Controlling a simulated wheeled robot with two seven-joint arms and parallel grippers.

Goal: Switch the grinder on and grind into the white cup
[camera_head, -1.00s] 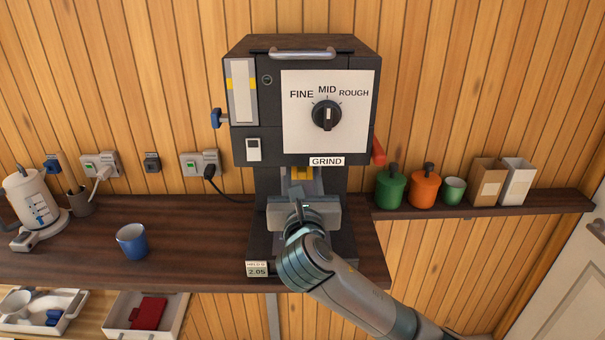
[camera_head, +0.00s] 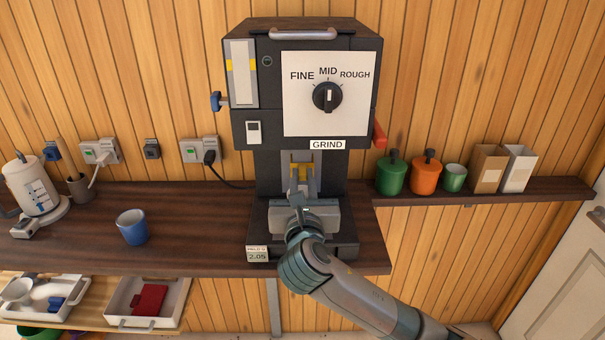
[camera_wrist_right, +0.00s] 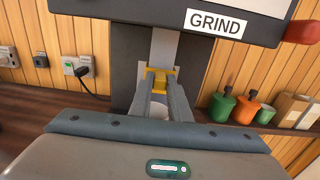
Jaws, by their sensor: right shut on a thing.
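The black grinder (camera_head: 265,190) stands on the dark counter, with a dial pointing to MID on its white panel. A small white switch (camera_head: 253,132) is on its lower left front; I cannot tell its setting. My right gripper (camera_head: 303,178) is in front of the yellow part (camera_head: 300,172) under the grinder's head. My left gripper is not in view.
A blue cup (camera_head: 132,227) stands on the counter to the left. A white kettle (camera_head: 32,186) is farther left. Green and orange canisters (camera_head: 425,172) stand on the right shelf. A red lever (camera_head: 379,134) sticks out at the grinder's right side. Trays (camera_head: 180,306) are below left.

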